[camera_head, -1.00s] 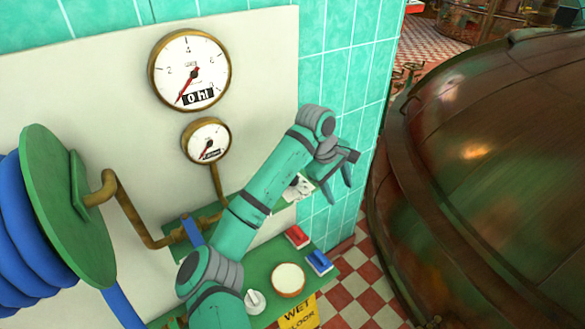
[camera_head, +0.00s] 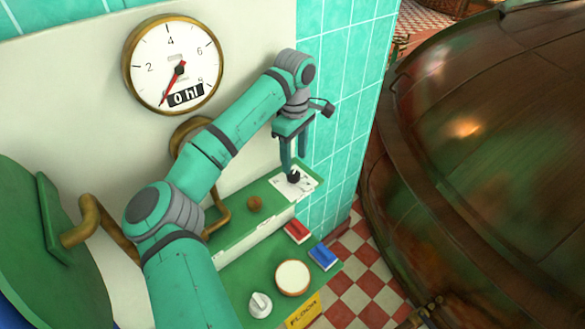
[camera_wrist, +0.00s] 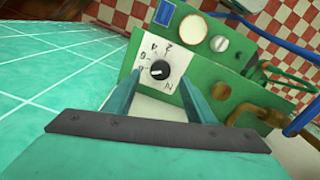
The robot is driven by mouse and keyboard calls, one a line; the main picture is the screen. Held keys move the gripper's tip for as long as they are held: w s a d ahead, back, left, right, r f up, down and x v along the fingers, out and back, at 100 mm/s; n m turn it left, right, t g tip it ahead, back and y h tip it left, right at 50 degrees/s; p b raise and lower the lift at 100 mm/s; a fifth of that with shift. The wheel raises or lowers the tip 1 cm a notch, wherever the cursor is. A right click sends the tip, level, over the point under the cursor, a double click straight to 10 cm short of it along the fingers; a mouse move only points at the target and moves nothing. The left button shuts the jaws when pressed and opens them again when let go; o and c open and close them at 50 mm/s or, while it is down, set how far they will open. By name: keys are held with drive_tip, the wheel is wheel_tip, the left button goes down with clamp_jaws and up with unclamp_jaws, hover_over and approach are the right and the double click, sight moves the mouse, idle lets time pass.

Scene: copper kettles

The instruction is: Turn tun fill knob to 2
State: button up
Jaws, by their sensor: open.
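The black knob (camera_head: 293,177) sits on a white dial plate (camera_head: 308,182) on top of the green console. In the wrist view the knob (camera_wrist: 160,69) is round, and the plate (camera_wrist: 147,50) carries marks around it, too small to read surely. A pale mark on the knob seems to face left. My gripper (camera_head: 293,166) is open and points down, its fingertips close above the knob. In the wrist view the fingers stand apart on either side of it. I cannot tell whether they touch it. The large gauge (camera_head: 172,65) reads 0 hl.
A red switch (camera_head: 298,231), a blue switch (camera_head: 323,256), a cream round button (camera_head: 292,278) and a white knob (camera_head: 260,304) lie on the lower console. The tiled wall (camera_head: 342,110) is close on the right. A big copper vessel (camera_head: 480,170) stands further right.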

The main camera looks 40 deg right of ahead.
sight(293, 173)
drive_tip(key=shift+w+a+f, duration=0.1)
drive_tip(key=shift+f, duration=1.2)
drive_tip(key=shift+w+a+f, duration=0.1)
drive_tip(key=shift+f, duration=1.2)
drive_tip(key=shift+c, duration=0.5)
drive_tip(key=c, duration=0.9)
